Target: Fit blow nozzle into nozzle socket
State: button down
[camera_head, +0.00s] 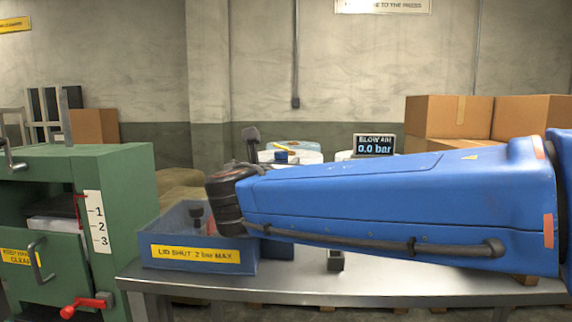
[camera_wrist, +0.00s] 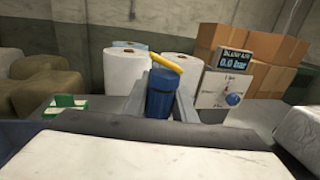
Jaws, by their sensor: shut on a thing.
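In the wrist view my gripper (camera_wrist: 161,104) has its two grey fingers on either side of a dark blue upright cylinder with a slanted yellow bar on top, which looks like the blow nozzle (camera_wrist: 160,91). The fingers are shut on it. In the head view my blue arm reaches left across the table and hides most of the gripper. A small dark square block with an open top (camera_head: 335,261) stands on the table below the arm; I cannot tell whether it is the nozzle socket. No other socket shows clearly.
White rolls (camera_wrist: 126,70), a box with a blue knob (camera_wrist: 212,90), a "BLOW AIR 0.0 bar" display (camera_wrist: 234,59) and cartons (camera_wrist: 270,80) stand behind. The table front (camera_head: 430,281) is largely clear.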

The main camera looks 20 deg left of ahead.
jog(key=shift+f, duration=2.75)
jog(key=shift+f, duration=1.75)
jog(key=c, duration=1.4)
grip_release()
jog(key=s, duration=1.7)
jog(key=shift+s+d, duration=0.2)
jog(key=shift+d, duration=0.15)
